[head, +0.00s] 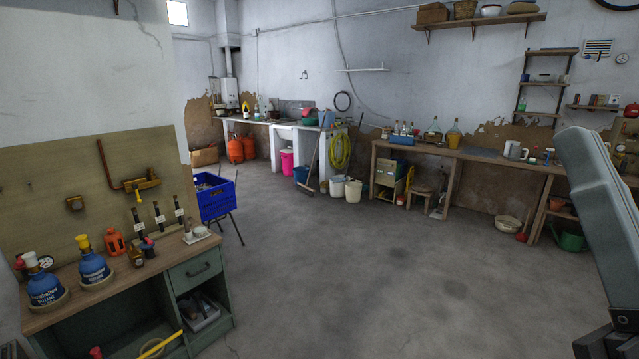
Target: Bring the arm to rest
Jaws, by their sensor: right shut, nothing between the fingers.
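My right arm (605,215) comes in at the right edge as a large grey-green link, raised over the floor and clear of the benches. My right gripper (602,343) is only partly in the picture, at the bottom right corner. It is shut and holds nothing. No object touches the part of it that shows. My left arm and left gripper are outside the picture.
A long wooden bench (470,156) with glass demijohns (453,137) runs along the back right. The concrete floor (350,265) between is clear.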

